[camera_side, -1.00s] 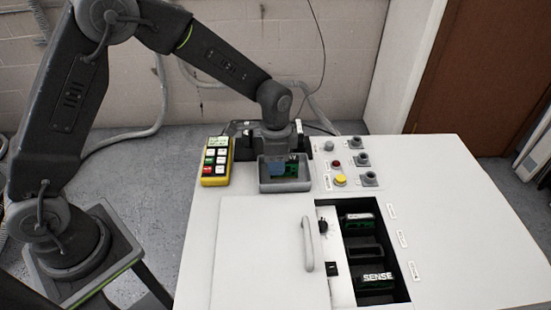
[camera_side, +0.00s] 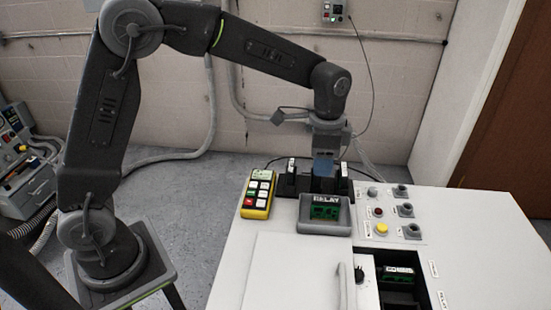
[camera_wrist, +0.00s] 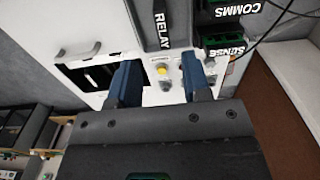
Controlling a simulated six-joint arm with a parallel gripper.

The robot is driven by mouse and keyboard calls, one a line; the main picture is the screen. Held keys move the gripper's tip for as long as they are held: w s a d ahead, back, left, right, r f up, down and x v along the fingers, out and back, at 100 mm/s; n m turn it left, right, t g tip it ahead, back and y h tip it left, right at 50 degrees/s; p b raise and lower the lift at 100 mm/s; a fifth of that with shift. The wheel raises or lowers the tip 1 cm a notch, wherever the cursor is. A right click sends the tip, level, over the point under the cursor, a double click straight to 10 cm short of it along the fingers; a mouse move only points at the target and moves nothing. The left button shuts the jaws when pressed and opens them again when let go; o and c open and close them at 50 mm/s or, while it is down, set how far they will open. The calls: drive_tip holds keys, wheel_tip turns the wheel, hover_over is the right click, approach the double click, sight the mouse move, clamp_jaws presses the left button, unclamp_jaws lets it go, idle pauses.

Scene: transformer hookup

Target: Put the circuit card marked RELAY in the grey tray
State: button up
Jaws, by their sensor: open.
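The green circuit card marked RELAY (camera_side: 325,211) sits in the grey tray (camera_side: 325,229) in the side view, with its white lettering along the top edge. My gripper (camera_side: 324,176) is above and just behind the tray, apart from the card. In the wrist view my gripper (camera_wrist: 161,88) shows two blue fingers spread wide with nothing between them. A dark strip lettered RELAY (camera_wrist: 161,27) shows beyond the fingers in that view; I cannot tell whether it is a card or a holder. A little green shows at that view's bottom edge.
A yellow handset (camera_side: 257,194) lies left of the tray. Knobs and a yellow button (camera_side: 381,229) are on its right. In front is an open compartment (camera_side: 405,296) holding a green card. The wrist view shows a COMMS card (camera_wrist: 232,11) and a SENSE card (camera_wrist: 226,46).

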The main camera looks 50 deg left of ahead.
drive_tip(key=s+a+r+n+t, duration=0.2)
drive_tip(key=s+n, duration=0.1)
drive_tip(key=s, duration=0.4)
drive_tip(key=s+a+r+n+t, duration=0.1)
drive_tip(key=s+a+r+n, duration=0.1)
drive_tip(key=s, duration=0.6)
drive_tip(key=s+a+r+n+t, duration=0.2)
drive_tip(key=s+r+n, duration=0.1)
drive_tip(key=s, duration=0.5)
drive_tip(key=shift+s+a+r+n+t, duration=0.3)
drive_tip(key=shift+a+r+n, duration=0.1)
drive_tip(key=shift+r, duration=0.25)
drive_tip(key=shift+w, duration=0.1)
idle(5.0)
